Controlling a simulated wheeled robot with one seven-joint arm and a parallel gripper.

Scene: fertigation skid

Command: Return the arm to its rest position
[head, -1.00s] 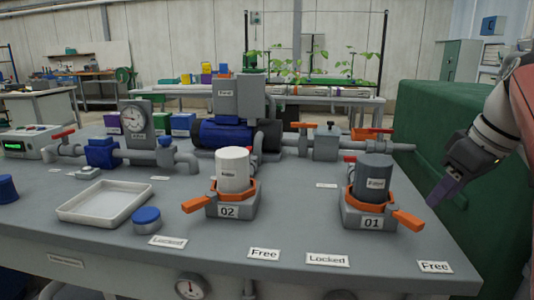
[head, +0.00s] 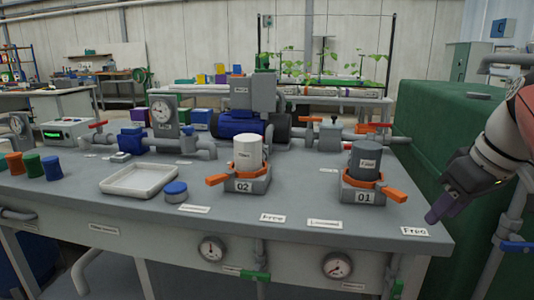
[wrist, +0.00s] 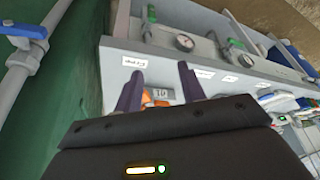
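My arm reaches in from the right edge of the head view. My gripper (head: 436,212) hangs by the right front corner of the grey skid top (head: 320,225), beside the "Free" label (head: 414,231). In the wrist view my gripper (wrist: 159,74) has its two dark purple fingers apart, with nothing held between them. I cannot tell how high it is above the top. The grey canister (head: 365,160) sits in the unit marked 01, its orange lever pointing right. The white canister (head: 248,152) sits in the unit marked 02, its lever pointing left.
A dark green tank (head: 430,130) stands right of the skid, with a grey pipe (head: 512,215) carrying a blue-handled valve in front. A white tray (head: 140,180), a blue-capped jar (head: 175,191) and coloured caps (head: 52,168) lie on the left side.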

